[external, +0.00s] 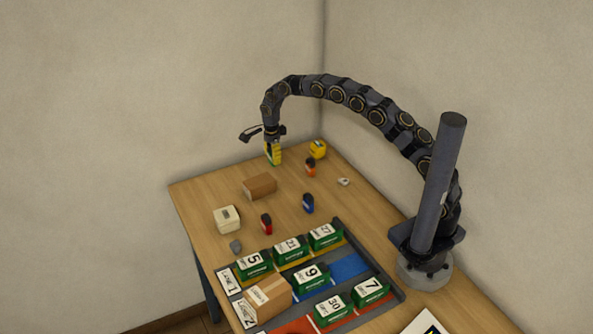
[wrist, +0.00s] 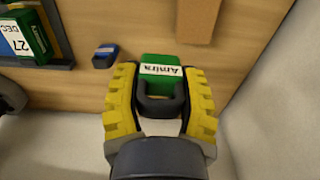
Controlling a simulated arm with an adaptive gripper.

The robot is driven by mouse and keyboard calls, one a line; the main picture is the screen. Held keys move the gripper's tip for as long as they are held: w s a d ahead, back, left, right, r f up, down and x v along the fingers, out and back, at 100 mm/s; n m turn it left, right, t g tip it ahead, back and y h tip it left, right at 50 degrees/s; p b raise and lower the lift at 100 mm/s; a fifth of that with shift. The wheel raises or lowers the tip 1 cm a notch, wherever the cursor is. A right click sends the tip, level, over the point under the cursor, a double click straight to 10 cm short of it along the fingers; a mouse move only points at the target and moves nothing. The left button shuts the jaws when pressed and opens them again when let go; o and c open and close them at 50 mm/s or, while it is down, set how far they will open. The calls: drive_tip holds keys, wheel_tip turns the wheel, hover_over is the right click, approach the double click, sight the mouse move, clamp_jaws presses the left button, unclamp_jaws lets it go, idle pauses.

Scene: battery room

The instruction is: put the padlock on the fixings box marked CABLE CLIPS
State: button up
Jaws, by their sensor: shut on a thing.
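My gripper (external: 273,153) has yellow finger pads and hangs above the far part of the table. In the wrist view my gripper (wrist: 160,110) is shut on a green padlock (wrist: 160,62) with a dark shackle and a white label that seems to read "Amira". The shackle points toward the wrist. I cannot read CABLE CLIPS on any box. A brown box (external: 260,186) lies on the open table, in front of my gripper in the external view; part of a brown surface (wrist: 186,18) shows at the top of the wrist view. Another brown box (external: 265,297) stands in the tray.
Red (external: 266,224), blue (external: 308,203) and orange (external: 311,168) padlock-like items stand on the table. A cream box (external: 227,219), a grey lump (external: 236,246) and a yellow object (external: 318,149) are nearby. The dark tray (external: 384,271) holds several numbered green blocks.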

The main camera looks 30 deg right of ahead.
hover_over(259, 180)
drive_tip(key=f, duration=0.6)
drive_tip(key=shift+s, duration=0.25)
drive_tip(key=shift+f, duration=0.1)
drive_tip(key=shift+w+f, duration=0.15)
drive_tip(key=shift+f, duration=1.5)
drive_tip(key=shift+f, duration=0.15)
drive_tip(key=o, duration=1)
drive_tip(key=shift+o, duration=0.2)
